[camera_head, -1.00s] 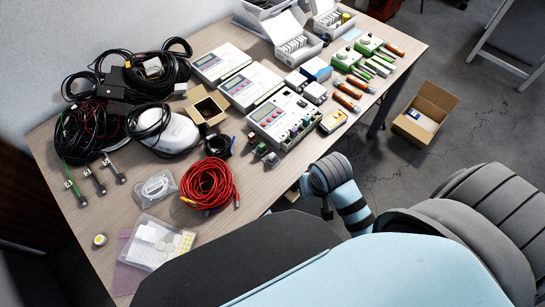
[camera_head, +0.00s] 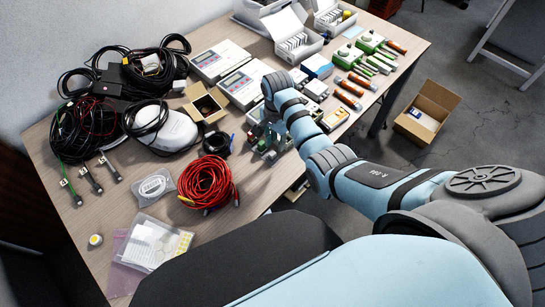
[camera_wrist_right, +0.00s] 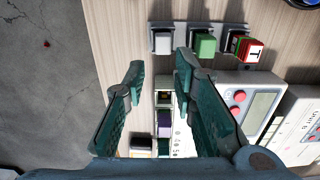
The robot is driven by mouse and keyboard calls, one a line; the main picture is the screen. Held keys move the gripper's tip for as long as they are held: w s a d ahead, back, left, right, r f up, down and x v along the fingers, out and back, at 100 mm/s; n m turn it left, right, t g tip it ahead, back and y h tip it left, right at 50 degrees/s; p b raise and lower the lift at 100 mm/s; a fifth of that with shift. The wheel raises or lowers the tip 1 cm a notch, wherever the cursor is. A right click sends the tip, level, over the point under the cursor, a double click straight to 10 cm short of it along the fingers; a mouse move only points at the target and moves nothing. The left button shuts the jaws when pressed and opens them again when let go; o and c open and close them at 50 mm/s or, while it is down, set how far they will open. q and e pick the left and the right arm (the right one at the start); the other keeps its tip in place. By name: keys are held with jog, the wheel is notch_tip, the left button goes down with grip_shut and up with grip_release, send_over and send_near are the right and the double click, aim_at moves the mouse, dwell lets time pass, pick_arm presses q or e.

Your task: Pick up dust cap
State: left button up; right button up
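My right gripper (camera_head: 268,148) reaches down over the table near the front measuring unit. Its two dark green fingers are apart and empty in the right wrist view (camera_wrist_right: 158,68). I cannot tell whether any of these is the dust cap. A small round white-and-yellow piece (camera_head: 95,240) lies at the table's near left; I cannot tell what it is either. My left gripper is not in view.
Measuring units with displays (camera_head: 238,85) stand behind the right arm. A red cable coil (camera_head: 206,183) and an open cardboard box (camera_head: 205,103) are left of the gripper. Black cables and adapters crowd the far left. The wooden table (camera_head: 130,195) is bare in places at left.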

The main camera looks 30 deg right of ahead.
aim_at(273, 152)
jog(key=f, duration=0.1)
jog(key=f+b, duration=0.1)
jog(key=f, duration=0.1)
jog(key=a+f, duration=0.1)
jog(key=f, duration=0.1)
jog(key=shift+f+b, duration=0.25)
jog(key=shift+b, duration=0.15)
jog(key=shift+r, duration=0.1)
jog(key=c, duration=0.5)
